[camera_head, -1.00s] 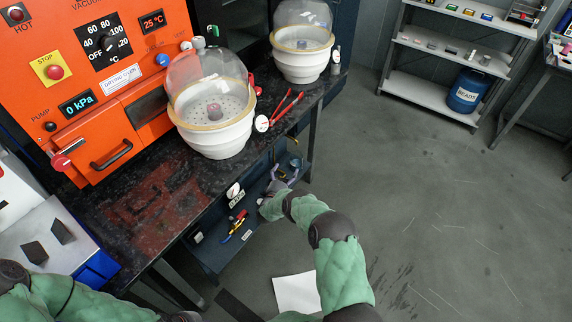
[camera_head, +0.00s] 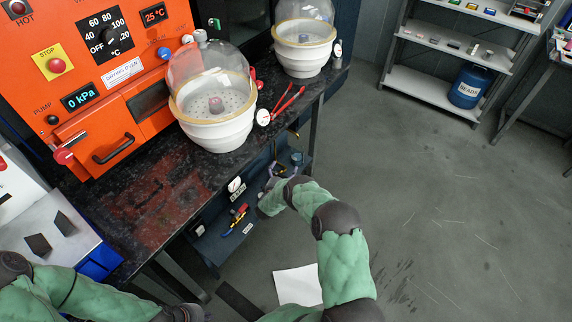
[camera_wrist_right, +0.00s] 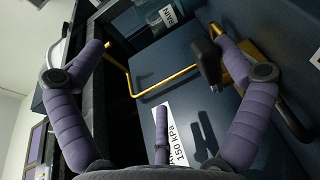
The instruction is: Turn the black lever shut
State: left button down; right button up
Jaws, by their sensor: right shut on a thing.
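The black lever (camera_wrist_right: 207,64) shows in the right wrist view, beside a bent yellow pipe (camera_wrist_right: 262,84) on the dark blue panel. My right gripper (camera_wrist_right: 160,45) has purple fingers on both sides of the view and a third low in the middle. The lever lies against its right finger; the left finger appears well away from it. In the head view my right gripper (camera_head: 268,196) is at the panel below the bench, and the lever cannot be made out there. My left gripper (camera_head: 184,312) is cut off at the bottom edge, so its fingers are hidden.
A dark bench (camera_head: 165,195) carries an orange oven (camera_head: 90,85) and white domed vessels, the nearer one (camera_head: 215,132) above my right arm. A gauge and a small red-handled valve (camera_head: 240,213) sit on the panel left of my right gripper. The floor right is open.

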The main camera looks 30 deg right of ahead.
jog(key=shift+w+a+r, duration=0.2)
jog(key=shift+a+r, duration=0.3)
jog(key=shift+a, duration=0.05)
jog(key=shift+w+a+r, duration=0.15)
jog(key=shift+a+r, duration=0.35)
jog(key=shift+c, duration=0.7)
jog(key=shift+a+r, duration=0.15)
jog(key=shift+a, duration=0.2)
jog(key=c, duration=0.3)
jog(key=shift+s+a, duration=0.25)
jog(key=shift+a, duration=0.1)
jog(key=shift+c, duration=0.3)
jog(key=s+a+f, duration=0.1)
jog(key=s+a, duration=0.1)
jog(key=a, duration=0.6)
